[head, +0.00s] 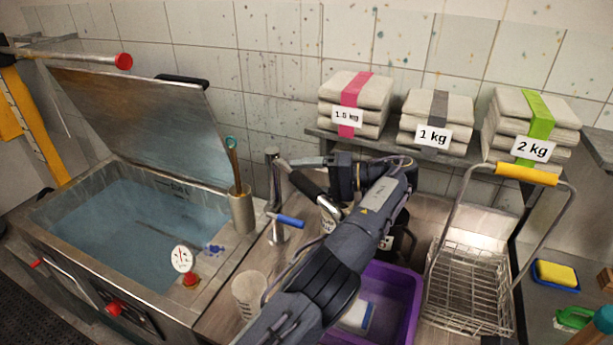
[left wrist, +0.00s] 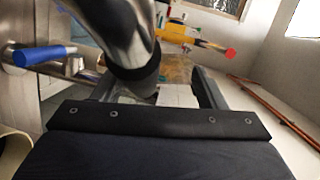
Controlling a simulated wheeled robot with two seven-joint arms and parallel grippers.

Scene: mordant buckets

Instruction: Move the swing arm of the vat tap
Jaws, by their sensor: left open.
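The vat tap (head: 274,193) is a steel post on the counter right of the vat, with a blue lever (head: 287,221). Its swing arm (head: 303,182) has a black sleeve and points right, toward the front. My left gripper (head: 322,172) is open at the sleeved part, coming from the right. In the left wrist view, the steel swing arm (left wrist: 128,35) with its dark sleeve passes between my open fingers (left wrist: 150,88); contact is unclear. The blue lever (left wrist: 44,55) shows at left there. My arm hides part of the counter. My right gripper is out of view.
The open vat (head: 130,225) of blue liquid stands left, lid raised. A purple tub (head: 404,300) and a wire basket (head: 470,290) stand right. Weighed cloth stacks lie on the shelf (head: 385,146) behind. A pale beaker (head: 249,294) stands in front of the tap.

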